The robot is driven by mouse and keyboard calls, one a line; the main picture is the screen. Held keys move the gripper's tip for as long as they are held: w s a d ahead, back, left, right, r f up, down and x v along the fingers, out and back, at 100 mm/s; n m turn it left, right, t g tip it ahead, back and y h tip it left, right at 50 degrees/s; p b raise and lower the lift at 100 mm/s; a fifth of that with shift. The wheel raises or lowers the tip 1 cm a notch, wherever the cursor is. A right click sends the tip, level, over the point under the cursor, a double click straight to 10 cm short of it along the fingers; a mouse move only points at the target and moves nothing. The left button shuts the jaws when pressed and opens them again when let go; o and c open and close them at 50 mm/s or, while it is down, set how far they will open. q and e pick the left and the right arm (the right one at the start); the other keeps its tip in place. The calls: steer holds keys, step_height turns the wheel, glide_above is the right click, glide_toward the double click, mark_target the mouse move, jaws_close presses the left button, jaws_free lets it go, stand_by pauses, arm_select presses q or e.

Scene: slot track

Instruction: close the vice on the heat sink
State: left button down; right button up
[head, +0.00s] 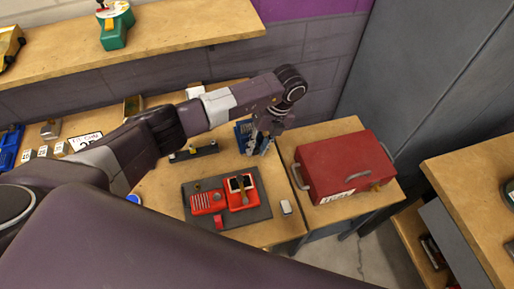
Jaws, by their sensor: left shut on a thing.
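A blue object that looks like the vice (243,134) stands on the wooden bench, right of centre in the head view. My left gripper (260,143) reaches down at it from above and covers much of it. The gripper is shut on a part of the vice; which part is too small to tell. The heat sink cannot be made out; the gripper and wrist hide the space around the jaws. My right gripper is not in view.
A dark tray (264,212) with red parts lies in front of the vice. A black bar-shaped item (193,153) lies left of it. A red toolbox (343,168) stands to the right. A wooden shelf (170,42) runs along the back.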

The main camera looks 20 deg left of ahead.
arm_select(q)
steer(key=c, duration=1.7)
jaws_free()
steer(key=v, duration=1.2)
